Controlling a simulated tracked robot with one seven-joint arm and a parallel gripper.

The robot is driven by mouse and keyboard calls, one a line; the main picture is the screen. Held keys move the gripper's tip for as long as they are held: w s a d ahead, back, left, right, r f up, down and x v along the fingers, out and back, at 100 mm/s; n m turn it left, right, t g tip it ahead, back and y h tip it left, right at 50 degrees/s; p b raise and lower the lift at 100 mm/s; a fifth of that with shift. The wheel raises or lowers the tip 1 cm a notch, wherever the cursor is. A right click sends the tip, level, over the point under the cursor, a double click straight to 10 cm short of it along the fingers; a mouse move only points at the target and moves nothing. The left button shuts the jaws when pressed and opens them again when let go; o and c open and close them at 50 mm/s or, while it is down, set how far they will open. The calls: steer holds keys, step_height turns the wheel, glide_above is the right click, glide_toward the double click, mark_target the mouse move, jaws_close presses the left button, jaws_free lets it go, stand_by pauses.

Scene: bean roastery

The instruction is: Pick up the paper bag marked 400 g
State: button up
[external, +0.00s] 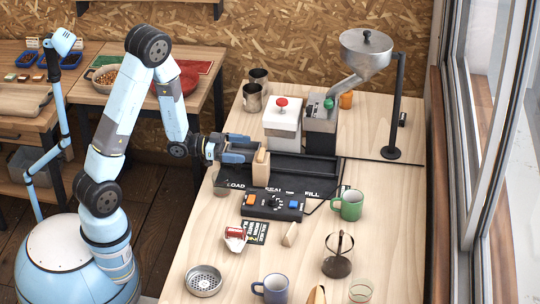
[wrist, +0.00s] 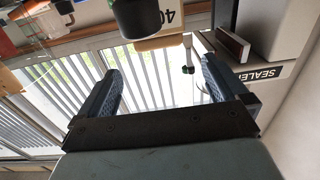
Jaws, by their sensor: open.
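The paper bag is tan. In the external view a tan upright bag (external: 261,174) stands at the left part of the black tray, right at my fingertips; no marking is readable on it there. In the wrist view a tan face with the digits "40" (wrist: 172,24) shows at the top, cut by the frame edge and partly hidden by a black cylinder. My gripper (external: 250,149) reaches in from the left, roughly level. In the wrist view its two fingers (wrist: 157,72) are wide apart with nothing between them.
The black tray (external: 310,188) is lettered LOAD, SEAL, FILL. A white sealer box (external: 281,128) and a hopper (external: 366,50) stand behind. Two metal cups (external: 252,97) stand behind my gripper.

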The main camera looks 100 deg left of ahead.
mark_target(261, 156)
step_height(261, 156, down, 2)
steer(key=shift+f, duration=0.1)
steer(key=shift+w, duration=0.15)
steer(key=shift+w+a, duration=0.1)
steer(key=shift+w, duration=3.5)
steer(key=shift+c, duration=0.3)
steer(key=c, duration=1.7)
